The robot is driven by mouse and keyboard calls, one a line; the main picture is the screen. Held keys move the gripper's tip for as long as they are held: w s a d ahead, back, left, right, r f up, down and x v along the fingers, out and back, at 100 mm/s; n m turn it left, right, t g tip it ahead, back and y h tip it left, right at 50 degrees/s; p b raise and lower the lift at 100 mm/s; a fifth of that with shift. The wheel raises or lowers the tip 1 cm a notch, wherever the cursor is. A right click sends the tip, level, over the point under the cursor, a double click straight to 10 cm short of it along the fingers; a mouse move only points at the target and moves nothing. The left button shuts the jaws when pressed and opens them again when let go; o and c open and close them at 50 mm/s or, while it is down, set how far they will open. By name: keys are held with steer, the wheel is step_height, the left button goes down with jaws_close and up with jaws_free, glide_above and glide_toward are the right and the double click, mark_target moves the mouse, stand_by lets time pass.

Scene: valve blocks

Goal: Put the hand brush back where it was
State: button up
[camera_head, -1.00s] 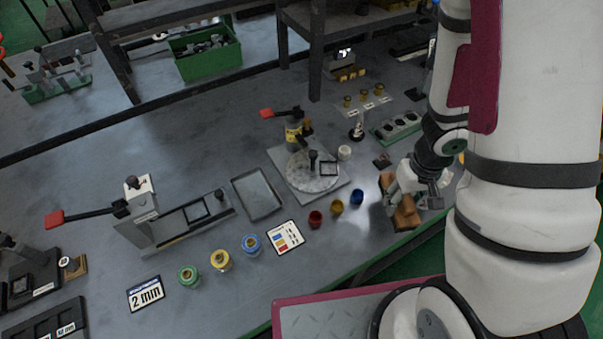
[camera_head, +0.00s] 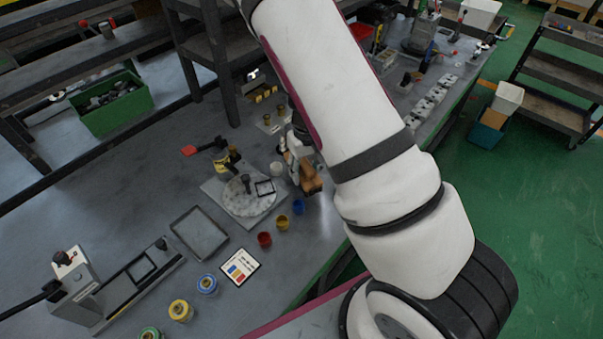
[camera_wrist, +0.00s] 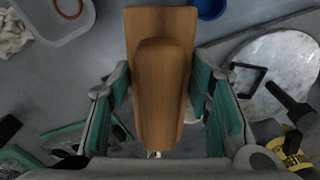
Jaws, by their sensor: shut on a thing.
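My gripper (camera_head: 298,158) is shut on the hand brush (camera_head: 310,182), with one finger on each side of its wooden body. In the wrist view the brush (camera_wrist: 160,70) is brown wood, held lengthwise between the green-padded fingers of my gripper (camera_wrist: 162,95). Its bristles are hidden from this side. In the head view the brush is just right of the round turntable (camera_head: 250,197) and close to the blue cup (camera_head: 299,206). I cannot tell how high it is above the bench.
Red (camera_head: 264,239) and yellow (camera_head: 283,223) cups stand near the bench's front edge. The wrist view shows a grey tray (camera_wrist: 83,22) at top left and a green-edged fixture (camera_wrist: 75,137) at lower left. A flat tray (camera_head: 199,232) lies left of the turntable.

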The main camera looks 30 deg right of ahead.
mark_target(301, 174)
steer(key=shift+w+a, duration=0.15)
steer(key=shift+w, duration=0.45)
steer(key=shift+w+f, duration=0.25)
steer(key=shift+f, duration=0.05)
step_height(301, 174, down, 2)
steer(key=shift+f+p, duration=0.1)
steer(key=shift+p, duration=0.25)
steer(key=shift+f, duration=0.4)
steer(key=shift+f, duration=0.15)
steer(key=o, duration=1)
